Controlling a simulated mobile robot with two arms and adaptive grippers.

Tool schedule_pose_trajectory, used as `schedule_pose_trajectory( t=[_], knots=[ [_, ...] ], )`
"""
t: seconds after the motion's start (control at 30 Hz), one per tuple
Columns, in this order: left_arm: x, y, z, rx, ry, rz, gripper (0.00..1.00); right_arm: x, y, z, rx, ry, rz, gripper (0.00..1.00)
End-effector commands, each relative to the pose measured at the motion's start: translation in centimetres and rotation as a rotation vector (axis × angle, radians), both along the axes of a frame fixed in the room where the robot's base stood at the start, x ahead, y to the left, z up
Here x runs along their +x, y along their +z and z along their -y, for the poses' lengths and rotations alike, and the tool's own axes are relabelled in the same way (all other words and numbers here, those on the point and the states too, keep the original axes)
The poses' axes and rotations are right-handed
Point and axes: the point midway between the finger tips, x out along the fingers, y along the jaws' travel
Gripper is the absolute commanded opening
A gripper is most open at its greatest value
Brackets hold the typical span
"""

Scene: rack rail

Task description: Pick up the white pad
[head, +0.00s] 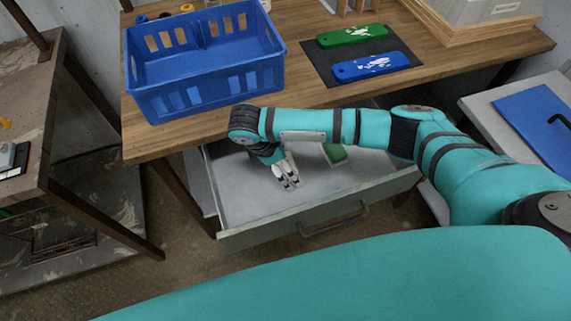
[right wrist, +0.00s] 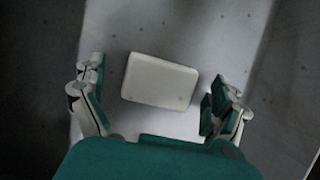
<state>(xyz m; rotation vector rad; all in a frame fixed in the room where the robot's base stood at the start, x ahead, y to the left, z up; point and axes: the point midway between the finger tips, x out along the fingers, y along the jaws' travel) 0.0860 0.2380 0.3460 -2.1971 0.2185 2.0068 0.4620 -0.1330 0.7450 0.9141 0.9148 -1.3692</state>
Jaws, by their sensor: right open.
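The white pad (right wrist: 160,81) is a small pale block with rounded corners. In the right wrist view it lies on the grey drawer floor, slightly turned, between and beyond my right fingers. My right gripper (right wrist: 157,98) is open, one finger on each side, with a gap between each finger and the pad. In the head view my right gripper (head: 287,174) points down into the open drawer (head: 240,190). I cannot make out the white pad there; the gripper seems to hide it. My left gripper is not in view.
A green-topped block (head: 335,153) lies in the drawer, right of my gripper. A blue crate (head: 205,60) stands on the wooden table (head: 300,92) above. Green (head: 352,35) and blue (head: 370,66) pieces lie on a black mat (head: 318,68). The drawer walls surround the gripper.

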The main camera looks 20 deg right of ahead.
Motion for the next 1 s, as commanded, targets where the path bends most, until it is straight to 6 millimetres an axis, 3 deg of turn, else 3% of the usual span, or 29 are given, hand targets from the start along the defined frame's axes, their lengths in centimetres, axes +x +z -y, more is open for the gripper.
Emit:
schedule_pose_trajectory(
  t=[0.13, 0.6, 1.0],
  knots=[
    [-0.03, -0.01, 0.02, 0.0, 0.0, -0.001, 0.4, 0.01, 0.0, 0.01, 0.0, -0.001, 0.0, 0.98],
    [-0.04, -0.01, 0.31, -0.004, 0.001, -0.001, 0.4, 0.02, 0.04, -0.02, 0.0, -0.001, 0.0, 0.36],
    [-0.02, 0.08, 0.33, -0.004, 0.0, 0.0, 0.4, 0.09, 0.88, -0.03, 0.001, -0.001, 0.002, 0.36]
  ],
)
